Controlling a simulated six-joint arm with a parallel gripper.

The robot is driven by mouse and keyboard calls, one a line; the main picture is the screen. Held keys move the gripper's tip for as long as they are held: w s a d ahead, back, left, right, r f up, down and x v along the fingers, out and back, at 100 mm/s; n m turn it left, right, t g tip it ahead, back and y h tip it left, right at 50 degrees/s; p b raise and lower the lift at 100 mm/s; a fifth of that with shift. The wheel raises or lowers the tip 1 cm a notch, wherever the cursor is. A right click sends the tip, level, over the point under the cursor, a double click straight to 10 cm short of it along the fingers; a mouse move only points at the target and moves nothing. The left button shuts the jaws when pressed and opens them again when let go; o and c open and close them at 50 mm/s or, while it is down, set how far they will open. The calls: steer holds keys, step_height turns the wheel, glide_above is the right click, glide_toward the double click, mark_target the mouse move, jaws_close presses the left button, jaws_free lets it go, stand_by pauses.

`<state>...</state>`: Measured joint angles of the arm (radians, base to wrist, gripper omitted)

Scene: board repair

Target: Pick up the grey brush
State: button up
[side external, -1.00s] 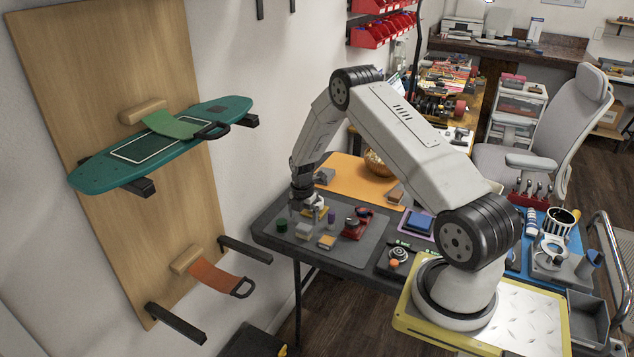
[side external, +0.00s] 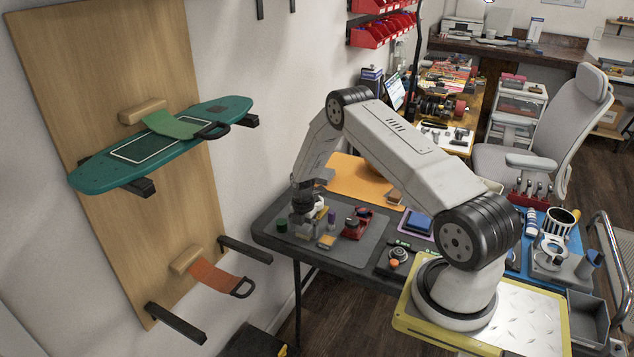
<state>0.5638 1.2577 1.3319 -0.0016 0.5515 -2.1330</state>
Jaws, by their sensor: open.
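My gripper (side external: 306,222) is low over the left part of the grey mat (side external: 372,248), pointing down. It is open, with its fingers small and partly lost among the objects. A small grey block-like thing (side external: 304,231), which may be the grey brush, lies on the mat right below or beside the fingers. I cannot tell whether they touch or straddle it.
A green cylinder (side external: 282,225) stands left of the gripper. An orange-topped block (side external: 327,242), a purple item (side external: 331,217) and a red device (side external: 357,223) are to its right. An orange mat (side external: 350,178) lies behind. The wall is close on the left.

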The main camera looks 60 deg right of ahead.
stand_by(0.3)
steer(key=c, duration=1.2)
steer(key=shift+r, duration=0.1)
steer(key=shift+r, duration=1.05)
steer(key=shift+s+a+r, duration=1.05)
steer(key=shift+s+r, duration=0.75)
steer(key=shift+s, duration=0.3)
steer(key=shift+s+a+r, duration=1.05)
steer(key=shift+s+r, duration=0.75)
steer(key=shift+s, duration=0.25)
steer(key=shift+s+a+r, duration=1.05)
steer(key=shift+s+r, duration=0.75)
steer(key=shift+s, duration=0.3)
